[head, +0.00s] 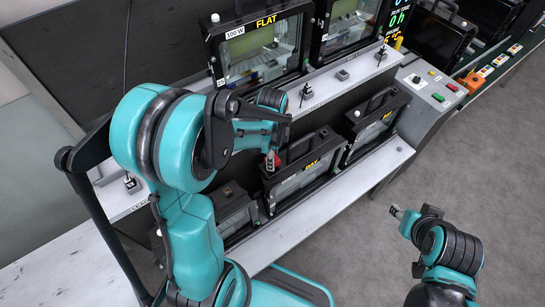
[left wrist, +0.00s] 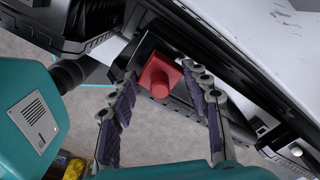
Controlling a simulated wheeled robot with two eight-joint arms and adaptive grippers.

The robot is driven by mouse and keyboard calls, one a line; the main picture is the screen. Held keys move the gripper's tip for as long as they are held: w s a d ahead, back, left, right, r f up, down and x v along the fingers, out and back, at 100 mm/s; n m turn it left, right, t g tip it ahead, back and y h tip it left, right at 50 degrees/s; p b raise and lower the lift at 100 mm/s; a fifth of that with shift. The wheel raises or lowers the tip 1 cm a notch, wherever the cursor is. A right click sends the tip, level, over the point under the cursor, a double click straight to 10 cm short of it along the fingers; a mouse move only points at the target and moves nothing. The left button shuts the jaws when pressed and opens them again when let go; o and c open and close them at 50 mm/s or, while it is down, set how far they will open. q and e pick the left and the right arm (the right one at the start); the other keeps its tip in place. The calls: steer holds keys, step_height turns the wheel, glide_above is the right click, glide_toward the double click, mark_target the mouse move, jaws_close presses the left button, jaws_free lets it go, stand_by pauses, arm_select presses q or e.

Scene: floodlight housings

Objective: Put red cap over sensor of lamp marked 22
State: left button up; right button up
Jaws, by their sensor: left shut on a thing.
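The red cap (head: 271,161) is small and sits at the tip of my left gripper (head: 272,148), above the lower-shelf lamp marked FLAT (head: 304,177). In the left wrist view the cap (left wrist: 159,76) is square-based with a round top, between the fingertips of the left gripper (left wrist: 160,82), which is shut on it. Whether the cap touches the lamp behind it cannot be told. No lamp mark 22 is legible, and no sensor shows clearly under the cap. My right gripper (head: 397,212) is at the lower right, over the floor, far from the lamps; its fingers are too small to judge.
Upper lamps, one labelled FLAT and 100 W (head: 258,46), stand behind a white ledge (head: 325,88) with small fittings. Other lower lamps (head: 375,126) flank the middle one. A control box (head: 436,90) with buttons is to the right. Grey floor (head: 470,165) is free at right.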

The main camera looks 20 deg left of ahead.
arm_select(q)
steer(key=shift+f+b, duration=0.55)
steer(key=shift+b, duration=0.05)
steer(key=o, duration=1.1)
steer(key=shift+o, duration=0.2)
steer(key=shift+r+p, duration=0.6)
step_height(320, 180, up, 12)
steer(key=p, duration=0.3)
steer(key=s+d+r+n+t, duration=0.2)
steer(key=s+n+t, duration=0.1)
steer(key=s+n, duration=0.2)
steer(key=s+d+r+n+t, duration=0.2)
steer(key=s+n+t, duration=0.2)
steer(key=n, duration=0.6)
steer(key=shift+s+r, duration=0.4)
